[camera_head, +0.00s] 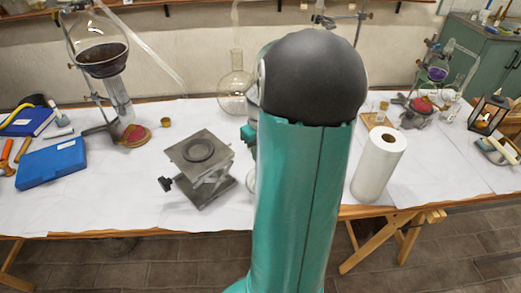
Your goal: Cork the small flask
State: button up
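My teal and black arm stands in the middle of the view and hides a large part of the table. A small teal piece of mine shows at its left edge, but no gripper fingers can be made out. A clear round-bottomed flask with a long neck (235,92) stands at the back, just left of my arm. The edge of another clear glass piece (251,181) shows lower down beside my arm; most of it is hidden, and I cannot tell if it is the small flask. A small brown cork-like piece (166,122) lies on the white-covered table, left of the long-necked flask.
A grey lab jack (201,162) stands left of my arm. A paper roll (379,166) stands to the right. A stand with a big dark-filled flask (101,58) and a blue case (51,163) are at left. Glassware and a lantern (488,114) are at right.

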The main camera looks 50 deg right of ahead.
jog(key=shift+f, duration=0.15)
dwell(0.6)
jog(key=o, duration=1.4)
jog(key=shift+c, duration=0.2)
jog(key=shift+r, duration=3.55)
